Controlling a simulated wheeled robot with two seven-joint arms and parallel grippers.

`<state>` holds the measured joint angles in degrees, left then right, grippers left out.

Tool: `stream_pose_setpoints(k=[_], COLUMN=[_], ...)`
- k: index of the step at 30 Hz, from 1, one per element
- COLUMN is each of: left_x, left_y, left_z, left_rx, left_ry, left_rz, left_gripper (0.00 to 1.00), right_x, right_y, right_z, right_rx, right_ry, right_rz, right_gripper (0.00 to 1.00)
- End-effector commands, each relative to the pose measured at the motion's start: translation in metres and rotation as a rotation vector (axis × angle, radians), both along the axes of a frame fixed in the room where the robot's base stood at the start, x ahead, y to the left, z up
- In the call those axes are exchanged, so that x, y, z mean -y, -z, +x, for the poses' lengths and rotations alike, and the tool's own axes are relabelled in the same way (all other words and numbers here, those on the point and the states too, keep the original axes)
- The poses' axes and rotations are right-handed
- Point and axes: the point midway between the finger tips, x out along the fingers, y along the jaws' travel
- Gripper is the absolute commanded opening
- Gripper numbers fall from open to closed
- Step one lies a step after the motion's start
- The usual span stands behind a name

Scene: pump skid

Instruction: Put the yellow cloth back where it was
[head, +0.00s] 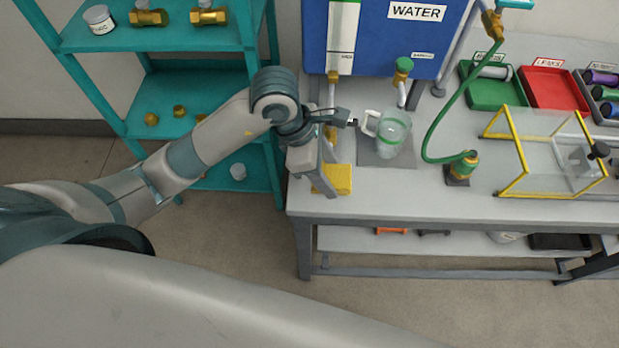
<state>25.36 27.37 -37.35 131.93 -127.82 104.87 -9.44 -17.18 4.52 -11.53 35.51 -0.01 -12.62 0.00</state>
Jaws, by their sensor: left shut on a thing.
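The yellow cloth (337,178) is a small folded pad at the left end of the grey bench, left of the clear jug. My left gripper (318,178) reaches down over the bench's left end and is shut on the cloth's left side. The gripper body hides part of the cloth. I cannot tell whether the cloth rests on the bench top or is just above it. My right gripper is not in view.
A clear jug (392,132) stands on a grey plate (378,157) close to my left wrist. A green hose (436,124), a yellow-edged clear guard (505,178) and green and red trays (553,88) are further right. A teal shelf (100,47) stands left. The bench's front strip (420,202) is clear.

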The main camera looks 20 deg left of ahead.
Motion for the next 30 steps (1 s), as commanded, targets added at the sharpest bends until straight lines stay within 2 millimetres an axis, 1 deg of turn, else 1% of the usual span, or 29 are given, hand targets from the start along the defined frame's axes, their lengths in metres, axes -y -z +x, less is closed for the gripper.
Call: stream_pose_setpoints(k=[1, 3, 6, 9, 23, 26, 30], left_x=[-0.01, -0.02, -0.031, -0.037, -0.039, -0.039, -0.039], left_y=[0.004, 0.01, 0.017, 0.022, 0.027, 0.035, 0.052], left_z=[-0.003, -0.004, -0.005, -0.006, -0.006, -0.007, -0.007], left_rx=[-0.007, -0.004, -0.003, -0.001, -0.002, -0.004, -0.005], left_ry=[-0.004, -0.003, -0.002, 0.0, 0.0, 0.0, -0.001], left_rz=[0.001, 0.003, 0.0, 0.001, -0.002, -0.001, 0.0], left_gripper=[0.32, 0.32, 0.32, 0.32, 0.32, 0.32, 0.32], right_x=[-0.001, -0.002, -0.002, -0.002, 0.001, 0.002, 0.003], right_y=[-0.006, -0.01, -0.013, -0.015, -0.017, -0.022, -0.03], right_z=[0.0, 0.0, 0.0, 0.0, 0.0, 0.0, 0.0], right_rx=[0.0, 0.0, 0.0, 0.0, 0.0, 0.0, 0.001], right_ry=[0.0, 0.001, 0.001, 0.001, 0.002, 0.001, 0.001], right_rz=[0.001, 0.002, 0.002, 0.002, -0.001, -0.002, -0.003], right_gripper=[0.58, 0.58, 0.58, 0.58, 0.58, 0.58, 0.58])
